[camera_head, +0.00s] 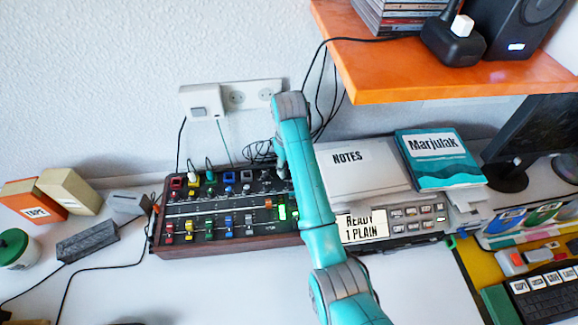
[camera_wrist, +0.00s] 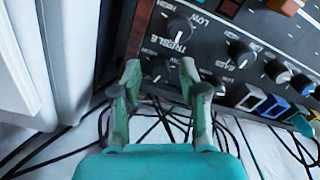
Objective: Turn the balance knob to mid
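The mixer panel (camera_head: 215,190) is a dark board in a wooden frame, with coloured sliders and knobs. In the head view my gripper (camera_head: 283,172) points down at its back right corner, and my arm hides the panel's right edge. In the wrist view my gripper (camera_wrist: 161,68) is open, its two fingers apart. A small black knob (camera_wrist: 158,68) shows between the fingertips, with gaps visible on both sides; contact cannot be told. A larger black knob (camera_wrist: 180,28) is just beyond, by a "TREBLE"-like label. I cannot tell which knob is the balance knob.
A closed grey device with a NOTES label (camera_head: 347,158) and a teal book (camera_head: 440,158) stand right of the panel. An orange shelf (camera_head: 450,75) overhangs at the upper right. Loose black cables (camera_wrist: 60,135) lie behind the panel.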

